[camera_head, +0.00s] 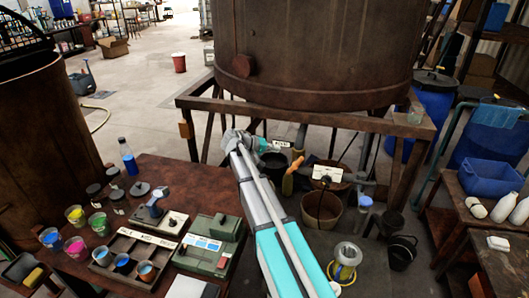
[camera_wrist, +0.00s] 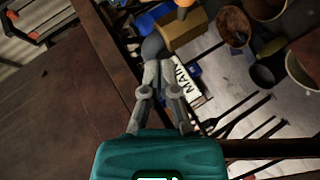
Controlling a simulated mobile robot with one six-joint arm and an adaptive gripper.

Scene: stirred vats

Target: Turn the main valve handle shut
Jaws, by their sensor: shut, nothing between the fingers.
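A white label reading MAIN (camera_wrist: 187,82) shows in the wrist view, just right of my gripper (camera_wrist: 157,62). The label also shows in the head view (camera_head: 280,144), under the big vat. My gripper's grey fingers are together with nothing between them. A dark grey rounded part (camera_wrist: 152,47) lies right at the fingertips; I cannot tell if they touch. A brass-coloured block (camera_wrist: 183,30) and an orange piece (camera_wrist: 183,9) are beyond it. An orange handle (camera_head: 290,177) shows in the head view below the label. Which part is the main valve handle is unclear.
Buckets (camera_head: 321,210) stand below and to the right. A table (camera_head: 180,180) with cups and boxes is at the left.

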